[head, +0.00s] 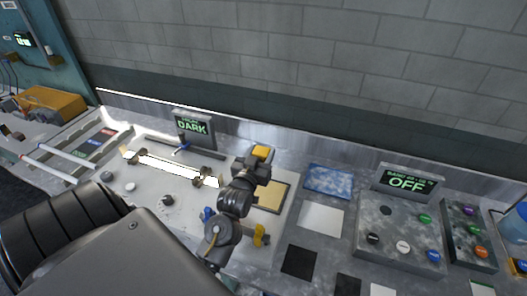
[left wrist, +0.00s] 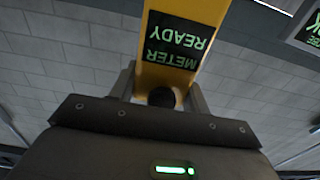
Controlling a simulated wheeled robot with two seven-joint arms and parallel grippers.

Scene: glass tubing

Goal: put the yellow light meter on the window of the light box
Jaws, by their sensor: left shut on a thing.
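The yellow light meter (head: 263,152) is in my left gripper (head: 257,161), held up above the bench. In the left wrist view the meter (left wrist: 168,75) stands between the two fingers of my left gripper (left wrist: 163,95), and its dark screen reads METER READY in green. A tan square window with a dark frame (head: 271,196) lies in the pale panel, just below and right of the gripper in the head view. The gripper and wrist hide its left part. I cannot tell the height of the meter above it. My right gripper is not in view.
A display reading DARK (head: 193,126) stands behind a glowing tube (head: 160,166) on supports. A yellow handle (head: 260,235) is near the panel's front. To the right lie a blue pad (head: 329,181), a white square (head: 321,218) and a button box (head: 398,232). A grey wall closes the back.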

